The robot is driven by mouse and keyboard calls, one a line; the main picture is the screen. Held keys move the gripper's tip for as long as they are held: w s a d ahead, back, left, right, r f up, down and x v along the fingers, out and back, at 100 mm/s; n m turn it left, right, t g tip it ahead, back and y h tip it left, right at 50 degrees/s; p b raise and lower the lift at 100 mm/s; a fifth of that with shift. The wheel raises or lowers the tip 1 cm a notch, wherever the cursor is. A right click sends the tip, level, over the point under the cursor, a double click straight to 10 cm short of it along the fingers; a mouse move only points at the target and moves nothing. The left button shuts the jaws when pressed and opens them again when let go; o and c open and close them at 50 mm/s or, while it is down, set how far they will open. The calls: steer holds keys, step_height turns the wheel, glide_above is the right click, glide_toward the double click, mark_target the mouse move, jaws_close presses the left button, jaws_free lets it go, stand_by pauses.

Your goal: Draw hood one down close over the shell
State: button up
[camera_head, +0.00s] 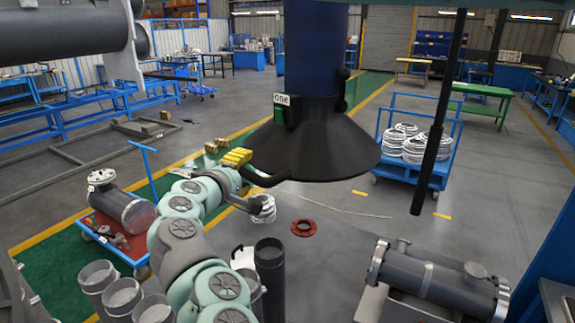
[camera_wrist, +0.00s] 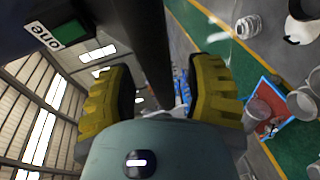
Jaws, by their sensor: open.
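Hood one is a wide black cone (camera_head: 315,145) on a thick dark blue duct, hanging above the floor at upper middle in the head view. Its label "one" (camera_head: 281,99) sits by a green block and also shows in the wrist view (camera_wrist: 68,33). The shell (camera_head: 440,285) is a dark grey flanged cylinder lying on its side at lower right, below and right of the hood, well apart from it. My gripper (camera_head: 237,158) has yellow fingers and is at the hood's left rim. In the wrist view the open fingers (camera_wrist: 160,95) stand either side of a dark bar (camera_wrist: 147,45); contact cannot be told.
A black pole (camera_head: 440,120) hangs at the right. A blue cart (camera_head: 409,172) with white coils stands behind it. A red ring (camera_head: 304,227) lies on open floor.

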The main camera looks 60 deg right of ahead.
steer(key=shift+d, duration=0.1)
stand_by(0.3)
jaws_close()
stand_by(0.4)
